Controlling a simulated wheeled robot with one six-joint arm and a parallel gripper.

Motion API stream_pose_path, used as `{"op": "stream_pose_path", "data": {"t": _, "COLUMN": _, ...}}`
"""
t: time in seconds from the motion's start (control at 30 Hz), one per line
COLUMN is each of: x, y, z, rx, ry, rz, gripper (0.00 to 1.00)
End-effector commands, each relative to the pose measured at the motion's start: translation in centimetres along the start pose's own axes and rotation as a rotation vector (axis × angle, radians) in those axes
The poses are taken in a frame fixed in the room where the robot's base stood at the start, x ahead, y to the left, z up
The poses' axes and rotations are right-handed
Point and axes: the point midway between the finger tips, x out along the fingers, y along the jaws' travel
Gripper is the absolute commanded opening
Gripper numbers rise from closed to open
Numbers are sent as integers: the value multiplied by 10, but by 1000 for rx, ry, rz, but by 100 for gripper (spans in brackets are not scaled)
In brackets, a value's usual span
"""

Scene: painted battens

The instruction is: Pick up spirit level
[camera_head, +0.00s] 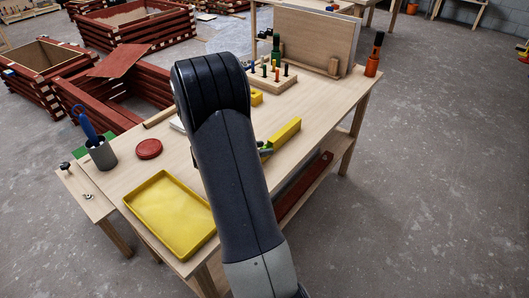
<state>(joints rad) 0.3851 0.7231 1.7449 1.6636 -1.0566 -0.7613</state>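A long yellow bar (284,134), which looks like the spirit level, lies on the wooden workbench (323,107), right of my arm. Its near left end runs close to my arm, where small dark and green parts show; I cannot tell what they are. My dark arm rises across the middle of the view and covers part of the bench. My gripper is not visible, so its place relative to the bar and whether it holds anything are hidden.
A yellow tray (172,214), a red disc (149,149) and a grey cup (102,153) with a blue-handled tool stand on the left. A peg block (273,82), an upright board (315,40) and an orange bottle (373,62) are at the back. Floor at right is clear.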

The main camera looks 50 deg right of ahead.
Motion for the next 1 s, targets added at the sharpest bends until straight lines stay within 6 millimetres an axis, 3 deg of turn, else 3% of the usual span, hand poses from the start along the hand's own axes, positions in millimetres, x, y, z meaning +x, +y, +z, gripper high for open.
{"op": "stream_pose_path", "data": {"t": 0.37, "x": 0, "y": 0, "z": 0, "rx": 0, "ry": -1, "rz": 0, "gripper": 0}}
{"op": "stream_pose_path", "data": {"t": 0.67, "x": -1, "y": 0, "z": -1, "rx": 0, "ry": 0, "rz": 0, "gripper": 0}}
{"op": "stream_pose_path", "data": {"t": 0.77, "x": -5, "y": 0, "z": -10, "rx": 4, "ry": 1, "rz": -1, "gripper": 0}}
{"op": "stream_pose_path", "data": {"t": 1.0, "x": -26, "y": 0, "z": -54, "rx": 7, "ry": 2, "rz": -2, "gripper": 0}}
